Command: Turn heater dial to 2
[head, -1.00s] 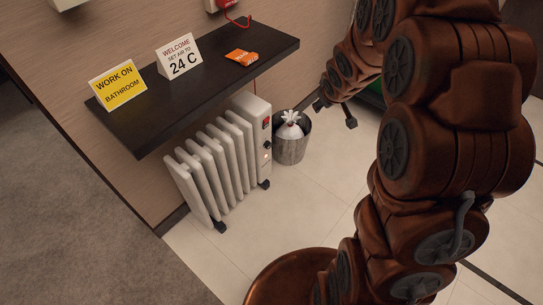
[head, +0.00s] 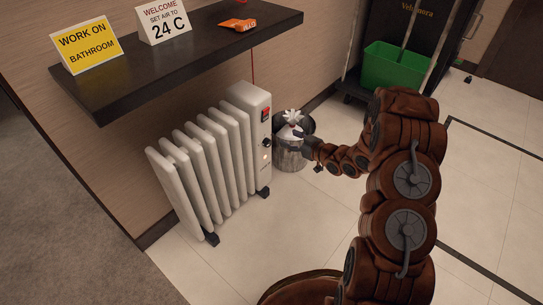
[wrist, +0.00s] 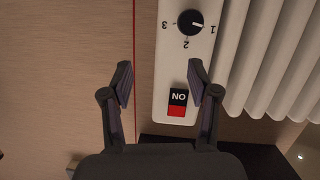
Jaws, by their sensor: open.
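The white heater (head: 205,165) stands under the dark shelf, its control panel facing right. Its black dial (head: 266,143) is small in the head view, below a red switch (head: 265,114). In the wrist view, upside down, the round dial (wrist: 190,22) has a white mark pointing right, toward 1. The 2 is printed below the dial there and the 3 at its left. The red and black switch (wrist: 178,103) shows nearer, between my fingers and the dial's side of the panel. My gripper (head: 304,149) is open and empty, in front of the panel, apart from the dial. Both spread fingers (wrist: 160,80) show.
A metal bin (head: 290,155) with a white bag stands behind my gripper, close to the heater. The shelf (head: 200,60) overhangs the heater. A green bucket (head: 393,66) on a cart is at the back. The tiled floor at right is clear.

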